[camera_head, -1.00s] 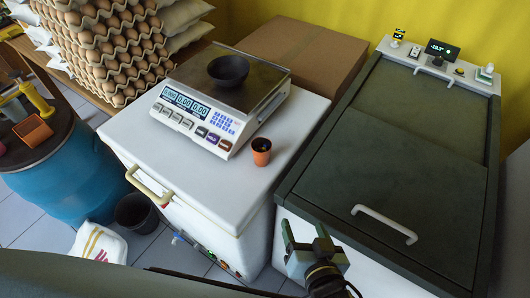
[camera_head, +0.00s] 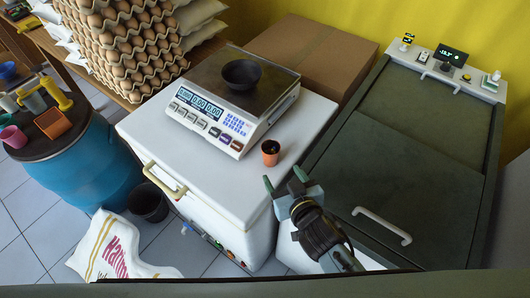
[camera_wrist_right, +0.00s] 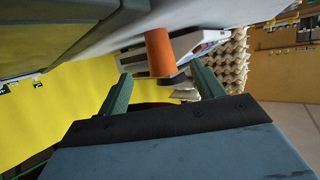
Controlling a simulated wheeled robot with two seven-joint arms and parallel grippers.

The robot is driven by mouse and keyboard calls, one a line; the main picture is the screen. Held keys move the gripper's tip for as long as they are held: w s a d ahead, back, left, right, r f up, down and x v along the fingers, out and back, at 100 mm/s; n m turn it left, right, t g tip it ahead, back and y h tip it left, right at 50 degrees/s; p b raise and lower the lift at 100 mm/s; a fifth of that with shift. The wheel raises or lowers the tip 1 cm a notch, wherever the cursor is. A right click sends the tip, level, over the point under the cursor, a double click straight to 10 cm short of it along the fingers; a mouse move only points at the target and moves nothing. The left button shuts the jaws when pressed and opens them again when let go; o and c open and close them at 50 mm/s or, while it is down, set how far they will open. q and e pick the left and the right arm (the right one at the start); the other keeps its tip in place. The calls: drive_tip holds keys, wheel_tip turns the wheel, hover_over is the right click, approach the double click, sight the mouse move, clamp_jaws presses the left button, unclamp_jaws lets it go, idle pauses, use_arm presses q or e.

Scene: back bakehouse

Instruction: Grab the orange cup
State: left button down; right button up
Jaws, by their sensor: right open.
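The small orange cup (camera_head: 270,152) stands upright on the white chest lid, just right of the scale, with something dark inside. In the right wrist view the orange cup (camera_wrist_right: 160,54) shows ahead, between and beyond the fingertips. My right gripper (camera_head: 284,181) is open and empty, a little in front of the cup and apart from it. Its two green fingers are spread in the right wrist view (camera_wrist_right: 164,84). My left gripper is not in view.
A scale (camera_head: 229,108) with a dark bowl (camera_head: 241,75) stands close behind the cup. A dark-lidded chest (camera_head: 400,170) with a white handle is at the right. Egg trays (camera_head: 125,40) and a cardboard box (camera_head: 311,53) stand at the back. The lid's front left is clear.

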sight(274, 161)
drive_tip(key=b+x, duration=0.1)
drive_tip(key=x, duration=0.9)
drive_tip(key=shift+w+f, duration=0.2)
drive_tip(key=shift+f, duration=0.05)
drive_tip(key=shift+c, duration=0.2)
drive_tip(key=c, duration=1.1)
drive_tip(key=shift+o, duration=0.2)
